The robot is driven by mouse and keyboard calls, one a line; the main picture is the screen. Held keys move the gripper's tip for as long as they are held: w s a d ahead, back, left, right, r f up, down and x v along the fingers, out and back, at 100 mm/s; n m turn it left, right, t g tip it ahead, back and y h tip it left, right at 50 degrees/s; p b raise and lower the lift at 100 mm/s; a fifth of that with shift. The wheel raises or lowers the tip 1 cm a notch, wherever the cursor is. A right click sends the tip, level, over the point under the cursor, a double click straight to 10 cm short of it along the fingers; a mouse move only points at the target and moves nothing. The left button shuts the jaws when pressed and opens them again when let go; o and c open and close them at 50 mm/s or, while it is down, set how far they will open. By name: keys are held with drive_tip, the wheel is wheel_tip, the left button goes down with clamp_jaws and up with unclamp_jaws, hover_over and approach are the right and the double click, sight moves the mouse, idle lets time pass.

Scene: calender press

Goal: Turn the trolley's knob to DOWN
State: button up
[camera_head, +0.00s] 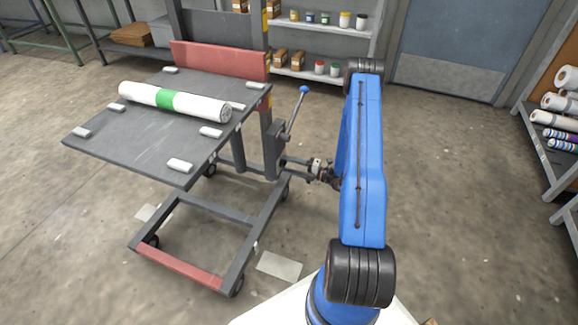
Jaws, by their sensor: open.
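The trolley has a dark grey platform (135,133), a red backrest, and a lower frame on wheels. A lever with a blue ball end (304,90) rises from a dark housing (275,142) on the trolley's right side. My gripper (287,169) is open, low beside this housing, its fingers pointing left towards it. I cannot make out a separate turning knob or any DOWN mark. The gripper may hide part of that area, and I cannot tell whether the fingers touch anything.
A white roll with a green band (165,99) lies on the platform between small white blocks. Shelves with tins and boxes (325,75) stand behind, and a rack of rolls (558,125) at the right. The floor right of my arm is clear.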

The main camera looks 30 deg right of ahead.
drive_tip(key=v, duration=1.7)
drive_tip(key=shift+s+d, duration=0.15)
drive_tip(key=s+a+r+n+g+y, duration=0.1)
drive_tip(key=s+a+r+n+g, duration=0.1)
drive_tip(key=a+r+n+g, duration=0.8)
drive_tip(key=s+a+r+n+g, duration=0.1)
drive_tip(key=a+r+n+g, duration=0.2)
drive_tip(key=a+r+n, duration=1.2)
drive_tip(key=s+a+r+n+t+h, duration=0.1)
drive_tip(key=s+a+r+n+h, duration=0.1)
drive_tip(key=s+r+n+h, duration=0.4)
drive_tip(key=s+a+r+n+t+h, duration=0.2)
drive_tip(key=s+r+n+h, duration=0.4)
drive_tip(key=s+r+n, duration=0.9)
drive_tip(key=shift+s+a+n+t, duration=0.3)
drive_tip(key=shift+s, duration=0.65)
